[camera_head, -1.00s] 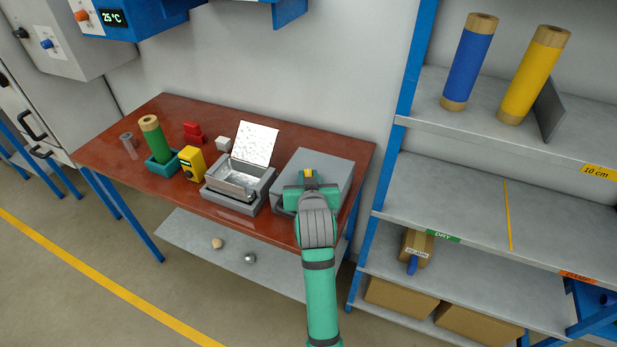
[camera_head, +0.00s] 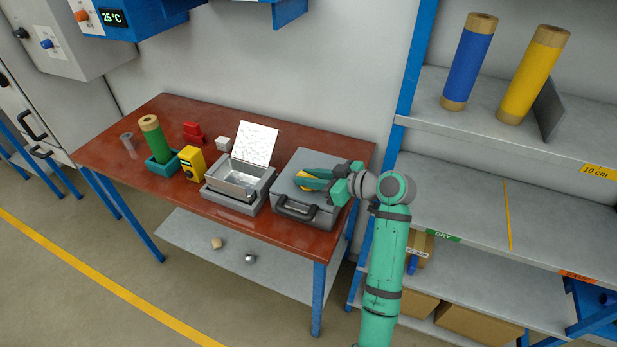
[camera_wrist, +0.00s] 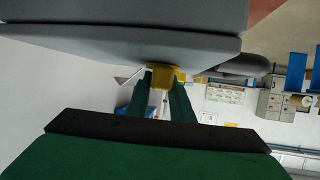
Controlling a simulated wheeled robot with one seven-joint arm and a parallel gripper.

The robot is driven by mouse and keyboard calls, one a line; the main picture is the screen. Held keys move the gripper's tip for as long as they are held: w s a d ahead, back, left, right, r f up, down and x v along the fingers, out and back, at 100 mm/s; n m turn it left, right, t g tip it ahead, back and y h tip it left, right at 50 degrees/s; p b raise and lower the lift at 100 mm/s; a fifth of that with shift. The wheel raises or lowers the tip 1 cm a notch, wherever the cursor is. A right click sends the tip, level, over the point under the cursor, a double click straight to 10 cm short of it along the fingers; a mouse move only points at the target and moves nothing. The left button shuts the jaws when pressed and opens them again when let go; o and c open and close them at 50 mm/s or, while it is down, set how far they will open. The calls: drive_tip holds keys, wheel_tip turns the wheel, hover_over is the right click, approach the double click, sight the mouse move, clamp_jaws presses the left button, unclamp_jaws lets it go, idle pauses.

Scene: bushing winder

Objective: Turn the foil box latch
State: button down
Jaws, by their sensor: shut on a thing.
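A closed grey box (camera_head: 290,188) with a dark front handle (camera_head: 296,210) stands at the right end of the red-brown table. I take it for the foil box. A yellow latch (camera_head: 308,184) sits on its lid, partly hidden by my fingers. My green gripper (camera_head: 303,181) reaches in from the right, low over the lid, with its fingers shut on the latch. In the wrist view, the yellow latch (camera_wrist: 165,77) lies between the fingertips (camera_wrist: 160,82), against the grey box surface (camera_wrist: 120,45).
An open metal box (camera_head: 238,178) with a raised silvery lid (camera_head: 255,143) stands close on the left. Farther left are a yellow device (camera_head: 191,163) and a green roll (camera_head: 155,138) in a teal holder. A shelf rack (camera_head: 480,205) stands to the right of the table.

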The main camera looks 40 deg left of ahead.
drive_tip(key=shift+f+n+g+h, duration=0.1)
drive_tip(key=shift+n+g+h, duration=0.2)
drive_tip(key=shift+n+g, duration=0.9)
drive_tip(key=shift+g, duration=0.3)
drive_tip(key=c, duration=1.6)
unclamp_jaws()
drive_tip(key=shift+o, duration=0.2)
drive_tip(key=shift+r, duration=0.2)
drive_tip(key=r, duration=0.3)
drive_tip(key=shift+s+d+r, duration=0.1)
drive_tip(key=shift+s+r, duration=0.1)
drive_tip(key=s+d+r, duration=0.7)
drive_tip(key=s+r, duration=0.2)
drive_tip(key=s, duration=0.2)
drive_tip(key=shift+s, duration=0.2)
